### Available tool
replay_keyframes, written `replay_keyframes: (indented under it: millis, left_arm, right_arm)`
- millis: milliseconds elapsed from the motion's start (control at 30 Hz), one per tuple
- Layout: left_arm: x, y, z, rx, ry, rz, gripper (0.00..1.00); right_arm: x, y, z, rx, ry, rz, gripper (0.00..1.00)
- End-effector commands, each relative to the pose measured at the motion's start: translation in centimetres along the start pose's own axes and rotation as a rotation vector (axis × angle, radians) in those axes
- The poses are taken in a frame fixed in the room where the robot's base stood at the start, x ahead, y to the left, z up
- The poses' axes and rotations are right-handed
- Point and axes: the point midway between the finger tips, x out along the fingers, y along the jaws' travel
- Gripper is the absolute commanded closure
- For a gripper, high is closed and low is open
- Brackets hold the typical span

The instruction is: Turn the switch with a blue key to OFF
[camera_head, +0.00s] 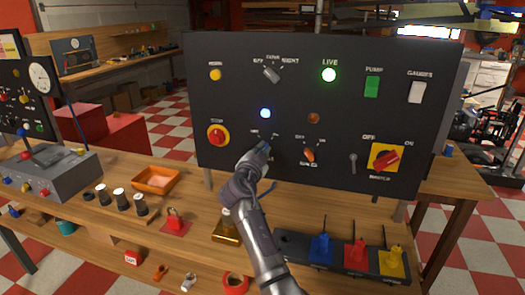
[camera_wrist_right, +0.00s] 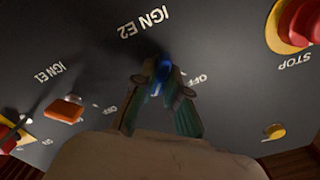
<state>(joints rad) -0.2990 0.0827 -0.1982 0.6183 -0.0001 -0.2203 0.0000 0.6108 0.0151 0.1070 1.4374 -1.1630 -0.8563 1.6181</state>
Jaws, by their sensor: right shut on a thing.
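The switch with the blue key (camera_wrist_right: 162,72) is on the dark upright panel (camera_head: 225,75), under the lit blue-white lamp (camera_head: 265,113). In the wrist view it stands beside the label "IGN E2", with OFF markings near it. My right gripper (camera_head: 264,148) reaches the panel there; in the wrist view its fingertips (camera_wrist_right: 162,82) are closed on both sides of the blue key. The fingers hide much of the key in the head view, and its exact turn position cannot be told. My left gripper is not in view.
An orange key switch (camera_head: 309,155) sits just right of my gripper. The red STOP button (camera_head: 217,135) is to its left and the red-yellow rotary switch (camera_head: 386,158) to its right. A green LIVE lamp (camera_head: 329,75) is lit. A padlock (camera_head: 175,220) and orange tray (camera_head: 156,180) lie on the bench.

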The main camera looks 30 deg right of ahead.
Motion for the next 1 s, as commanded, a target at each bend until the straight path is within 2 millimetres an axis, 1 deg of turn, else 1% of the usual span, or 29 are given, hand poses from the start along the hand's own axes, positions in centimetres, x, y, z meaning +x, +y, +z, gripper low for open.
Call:
replay_keyframes:
  millis: [267,467,667,800,1000]
  left_arm:
    - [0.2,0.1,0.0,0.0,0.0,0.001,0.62]
    - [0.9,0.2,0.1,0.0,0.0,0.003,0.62]
    - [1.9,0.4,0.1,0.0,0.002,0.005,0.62]
    - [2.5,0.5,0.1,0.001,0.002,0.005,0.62]
    - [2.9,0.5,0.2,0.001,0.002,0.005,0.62]
  right_arm:
    - [0.0,0.1,0.0,-0.014,0.001,0.0,1.0]
    - [0.0,0.1,0.1,-0.086,0.0,0.0,1.0]
    - [0.0,0.1,0.1,-0.232,0.001,0.0,1.0]
    - [0.0,0.0,0.1,-0.362,0.002,0.0,1.0]
    - [0.0,-0.1,0.0,-0.554,0.002,0.001,1.0]
